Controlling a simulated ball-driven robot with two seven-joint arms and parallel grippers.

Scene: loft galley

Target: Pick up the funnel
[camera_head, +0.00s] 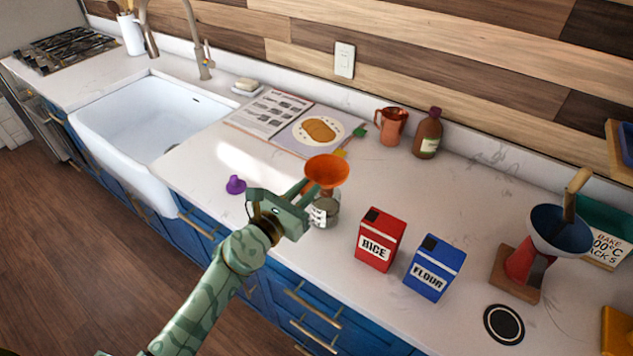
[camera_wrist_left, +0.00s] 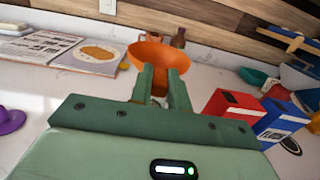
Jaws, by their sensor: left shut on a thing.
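The orange funnel (camera_head: 327,170) is upright with its wide mouth facing up, over the near part of the counter. My left gripper (camera_head: 309,187) is shut on the funnel below its rim. In the left wrist view the funnel (camera_wrist_left: 158,54) shows beyond the tips of the two green fingers (camera_wrist_left: 160,82), which hide its lower part. A small glass jar (camera_head: 325,213) stands just below the funnel in the head view; I cannot tell whether the spout touches it. My right gripper is in neither view.
The red rice box (camera_head: 380,240) and blue flour box (camera_head: 434,268) stand to the right. A purple object (camera_head: 236,184) lies left of the gripper. An open book (camera_head: 300,128), a copper jug (camera_head: 391,126) and a brown bottle (camera_head: 427,134) are behind. The white sink (camera_head: 150,115) is at left.

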